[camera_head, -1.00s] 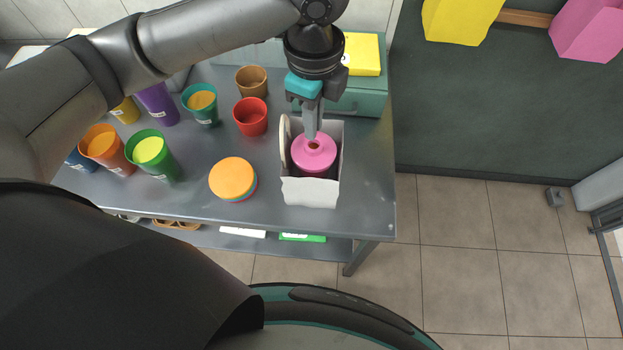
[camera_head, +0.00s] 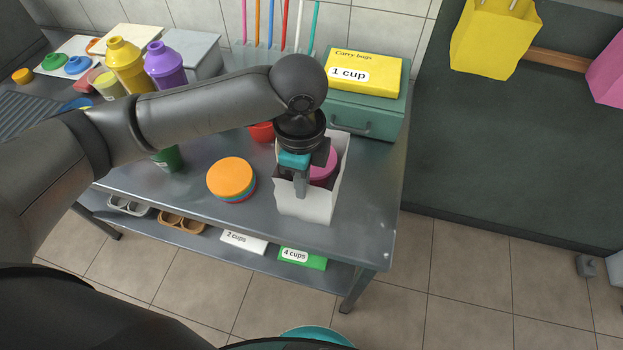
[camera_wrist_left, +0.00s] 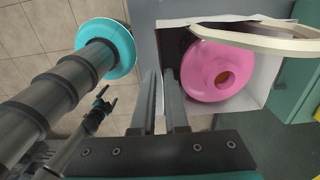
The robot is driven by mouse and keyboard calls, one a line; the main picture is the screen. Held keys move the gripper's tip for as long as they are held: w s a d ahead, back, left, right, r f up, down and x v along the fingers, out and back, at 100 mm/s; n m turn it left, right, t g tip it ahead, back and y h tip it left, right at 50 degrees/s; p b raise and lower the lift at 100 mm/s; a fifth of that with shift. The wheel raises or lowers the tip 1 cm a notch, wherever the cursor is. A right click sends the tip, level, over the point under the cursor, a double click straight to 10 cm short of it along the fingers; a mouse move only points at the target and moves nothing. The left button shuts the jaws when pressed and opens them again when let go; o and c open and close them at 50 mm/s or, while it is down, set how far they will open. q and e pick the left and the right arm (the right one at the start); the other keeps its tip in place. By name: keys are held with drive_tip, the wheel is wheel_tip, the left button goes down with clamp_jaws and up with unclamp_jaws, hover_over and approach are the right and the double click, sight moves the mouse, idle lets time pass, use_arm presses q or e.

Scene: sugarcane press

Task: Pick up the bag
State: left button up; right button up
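The white paper bag (camera_head: 308,204) stands open and upright on the metal table near its right front corner. A pink cup (camera_head: 323,168) sits inside it. In the left wrist view the bag (camera_wrist_left: 262,92) shows the round pink lid (camera_wrist_left: 212,82) and a cream handle loop (camera_wrist_left: 262,36) across one side. My left gripper (camera_head: 301,192) points down at the bag's front wall, beside the pink cup. Its fingers (camera_wrist_left: 160,76) have a narrow gap between them; whether the bag's rim lies in it is unclear. My right gripper (camera_wrist_left: 105,100) shows small in the left wrist view; its finger state is unclear.
An orange-topped stack of lids (camera_head: 231,178) lies left of the bag. A red cup (camera_head: 262,132) is partly hidden behind my arm. A teal drawer box (camera_head: 368,117) with a yellow carry-bags box (camera_head: 362,73) stands close behind.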

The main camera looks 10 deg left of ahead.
use_arm(q)
wheel_tip(320, 180, down, 6)
drive_tip(key=shift+f+b, duration=0.1)
drive_tip(key=shift+b, duration=0.75)
use_arm(e)
drive_tip(key=shift+d+f, duration=0.5)
drive_tip(key=shift+f, duration=0.4)
use_arm(q)
drive_tip(key=shift+c, duration=0.3)
clamp_jaws()
drive_tip(key=shift+w+r, duration=0.1)
drive_tip(key=shift+r, duration=0.1)
